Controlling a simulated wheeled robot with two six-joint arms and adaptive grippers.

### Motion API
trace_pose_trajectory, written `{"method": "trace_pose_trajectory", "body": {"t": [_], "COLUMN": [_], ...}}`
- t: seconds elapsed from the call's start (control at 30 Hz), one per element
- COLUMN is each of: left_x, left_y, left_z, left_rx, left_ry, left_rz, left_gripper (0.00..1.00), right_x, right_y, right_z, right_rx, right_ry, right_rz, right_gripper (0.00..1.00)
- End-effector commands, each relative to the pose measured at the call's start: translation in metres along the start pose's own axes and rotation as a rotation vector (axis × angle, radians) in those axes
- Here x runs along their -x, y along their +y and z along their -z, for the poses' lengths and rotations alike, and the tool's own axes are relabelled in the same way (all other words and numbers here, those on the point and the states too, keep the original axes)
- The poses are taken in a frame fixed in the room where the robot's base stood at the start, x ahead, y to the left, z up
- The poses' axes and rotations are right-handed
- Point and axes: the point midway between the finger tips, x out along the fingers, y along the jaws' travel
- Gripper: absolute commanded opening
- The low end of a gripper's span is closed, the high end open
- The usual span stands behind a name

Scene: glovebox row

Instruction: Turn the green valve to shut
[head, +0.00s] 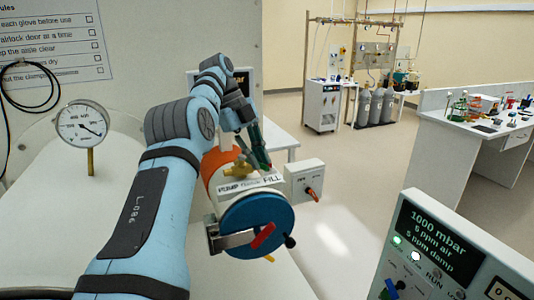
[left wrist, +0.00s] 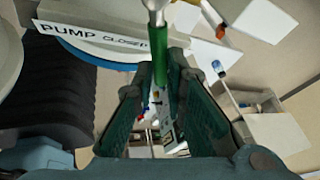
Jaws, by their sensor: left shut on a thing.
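The green valve's handle (left wrist: 158,55) shows in the left wrist view as a green lever on a pale metal stem. It runs down between the two dark green fingers of my left gripper (left wrist: 160,85). In the head view my left gripper (head: 259,150) reaches down over the brass valve body (head: 240,170), on top of the orange and blue airlock drum. My left gripper is shut on the handle. A white label plate (head: 250,185) in front of the valve reads PUMP, closed, FILL; it also shows in the left wrist view (left wrist: 95,42). My right gripper is not in view.
The drum's blue door (head: 258,222) with a red-handled latch faces front. A small switch box (head: 305,180) with an orange knob stands close right. A round gauge (head: 82,124) stands left. A display panel (head: 440,245) reading 1000 mbar is at front right. Open floor lies beyond.

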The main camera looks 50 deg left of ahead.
Motion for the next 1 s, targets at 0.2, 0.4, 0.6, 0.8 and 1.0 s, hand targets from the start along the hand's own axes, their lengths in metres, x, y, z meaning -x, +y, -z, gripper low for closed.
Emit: {"method": "trace_pose_trajectory", "body": {"t": [0.2,0.4,0.6,0.8,1.0], "left_x": [0.0054,0.0055,0.0045,0.0027,0.0022], "left_y": [0.0018,0.0014,0.0012,0.0012,0.0016], "left_z": [-0.0030,-0.0031,-0.0024,-0.0014,-0.0014], "left_rx": [-0.010,-0.011,-0.011,-0.011,-0.010], "left_ry": [-0.004,-0.005,-0.004,-0.001,0.000], "left_rz": [0.010,0.012,0.009,0.003,0.001], "left_gripper": [0.00,0.00,0.32,0.32,0.32], "right_x": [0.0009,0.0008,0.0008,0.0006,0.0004], "right_y": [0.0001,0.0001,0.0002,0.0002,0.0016], "right_z": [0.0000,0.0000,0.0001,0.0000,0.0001], "right_rx": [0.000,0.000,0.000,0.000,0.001], "right_ry": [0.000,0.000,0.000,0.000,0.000], "right_rz": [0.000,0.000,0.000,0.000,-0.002], "right_gripper": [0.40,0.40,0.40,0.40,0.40]}}
